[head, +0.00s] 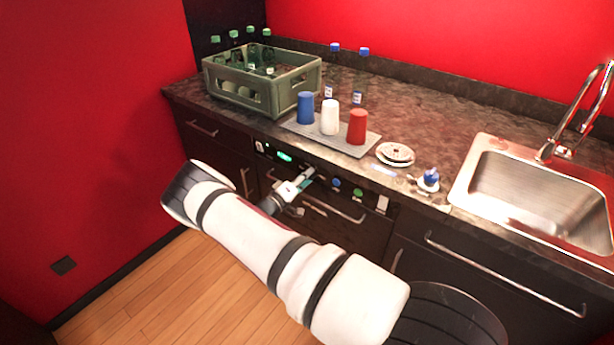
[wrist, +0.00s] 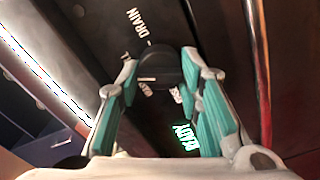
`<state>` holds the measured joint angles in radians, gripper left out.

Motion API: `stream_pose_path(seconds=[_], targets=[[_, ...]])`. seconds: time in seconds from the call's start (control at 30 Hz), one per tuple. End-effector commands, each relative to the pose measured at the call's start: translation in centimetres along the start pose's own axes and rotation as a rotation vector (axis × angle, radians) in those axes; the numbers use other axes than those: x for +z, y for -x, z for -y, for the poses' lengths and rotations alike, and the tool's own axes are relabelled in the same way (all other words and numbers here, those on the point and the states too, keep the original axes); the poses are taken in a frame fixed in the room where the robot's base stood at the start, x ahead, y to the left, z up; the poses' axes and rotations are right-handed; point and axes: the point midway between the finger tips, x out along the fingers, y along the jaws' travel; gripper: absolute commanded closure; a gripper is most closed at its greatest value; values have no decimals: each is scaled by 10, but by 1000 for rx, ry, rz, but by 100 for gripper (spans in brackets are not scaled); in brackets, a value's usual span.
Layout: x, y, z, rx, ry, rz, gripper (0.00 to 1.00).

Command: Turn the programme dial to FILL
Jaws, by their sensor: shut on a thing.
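The programme dial (wrist: 160,68) is a round black knob on the dark control panel, seen in the wrist view. A short white line shows on the dial's lower left side. The word DRAIN is printed above it, and shorter labels below it are hard to read. My gripper (wrist: 160,62) has its two teal fingers on either side of the dial, shut on it. In the head view my gripper (head: 309,176) is at the panel front and hides the dial. A green READY display (wrist: 185,138) glows beside the right finger; it also shows in the head view (head: 285,156).
A blue button (head: 336,183) and a green button (head: 358,193) sit right of my gripper. A handle (head: 335,211) runs below the panel.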

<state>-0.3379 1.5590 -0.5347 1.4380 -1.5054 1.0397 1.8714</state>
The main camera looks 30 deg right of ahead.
Motion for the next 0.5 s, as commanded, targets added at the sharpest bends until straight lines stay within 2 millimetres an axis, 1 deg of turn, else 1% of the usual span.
stream_pose_path(seconds=[0.03, 0.2, 0.5], targets=[[3, 0, 0, -1, -14, 3, 95], [3, 0, 0, -2, -51, 4, 95], [3, 0, 1, -2, -64, 5, 95]])
